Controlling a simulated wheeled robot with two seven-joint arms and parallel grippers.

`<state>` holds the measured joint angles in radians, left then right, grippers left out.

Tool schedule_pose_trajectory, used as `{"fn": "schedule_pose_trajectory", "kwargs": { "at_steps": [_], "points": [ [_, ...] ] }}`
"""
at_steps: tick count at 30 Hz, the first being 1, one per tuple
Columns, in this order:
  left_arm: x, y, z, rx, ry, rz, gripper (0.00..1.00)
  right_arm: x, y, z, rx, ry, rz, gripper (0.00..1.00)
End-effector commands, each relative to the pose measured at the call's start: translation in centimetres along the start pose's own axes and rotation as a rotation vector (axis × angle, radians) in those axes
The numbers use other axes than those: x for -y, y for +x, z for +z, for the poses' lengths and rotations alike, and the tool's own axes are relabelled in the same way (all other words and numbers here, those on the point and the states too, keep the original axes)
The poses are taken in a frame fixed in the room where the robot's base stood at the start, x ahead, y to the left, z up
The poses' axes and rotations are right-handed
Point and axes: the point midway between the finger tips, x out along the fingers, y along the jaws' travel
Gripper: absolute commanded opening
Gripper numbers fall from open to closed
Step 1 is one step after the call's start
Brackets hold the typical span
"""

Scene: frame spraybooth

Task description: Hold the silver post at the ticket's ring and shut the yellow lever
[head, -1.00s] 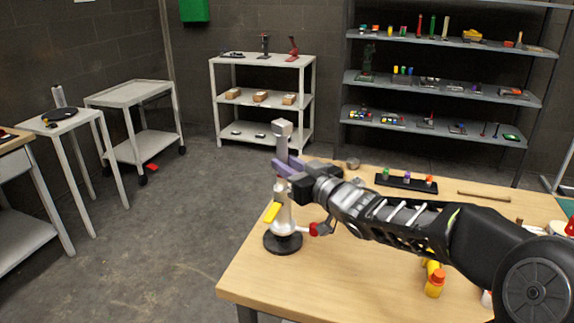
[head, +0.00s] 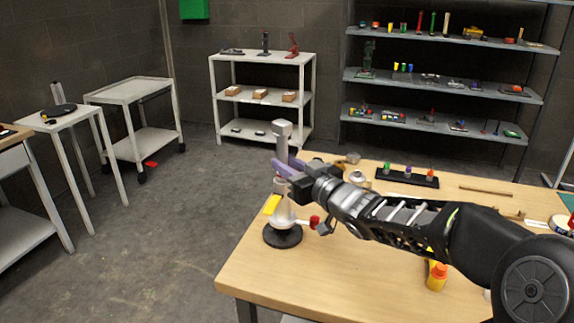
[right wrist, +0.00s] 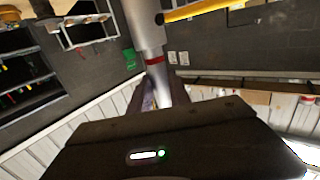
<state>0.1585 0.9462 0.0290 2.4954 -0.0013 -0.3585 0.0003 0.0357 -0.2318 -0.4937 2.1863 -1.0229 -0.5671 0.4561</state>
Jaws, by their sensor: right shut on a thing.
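The silver post (head: 281,134) stands upright on a round black base (head: 283,237) near the table's left edge. The yellow lever (head: 272,204) sticks out from its left side, slanting down. My right gripper (head: 284,168) reaches in from the right and is shut on the post above the lever, its purple fingers around the shaft. In the right wrist view the fingers (right wrist: 155,94) close on the post just beside a red ring (right wrist: 154,60). The yellow lever (right wrist: 205,10) also shows there, beyond the ring. A ticket cannot be made out. My left gripper is out of view.
A red-knobbed lever (head: 314,221) sticks out on the post's right side. On the wooden table (head: 338,270) are a black rack (head: 410,178) with coloured pieces and an orange-capped yellow bottle (head: 437,277), partly behind my right arm. Table space in front of the post is clear.

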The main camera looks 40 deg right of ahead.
Motion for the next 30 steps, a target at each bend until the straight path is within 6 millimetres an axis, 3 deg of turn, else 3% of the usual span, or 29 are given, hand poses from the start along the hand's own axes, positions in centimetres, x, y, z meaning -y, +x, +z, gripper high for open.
{"fn": "schedule_pose_trajectory", "kwargs": {
  "at_steps": [30],
  "points": [
    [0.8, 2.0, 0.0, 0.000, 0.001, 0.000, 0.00, 0.0, 0.1, 2.3, -0.001, 0.001, -0.001, 0.00]
  ]
}}
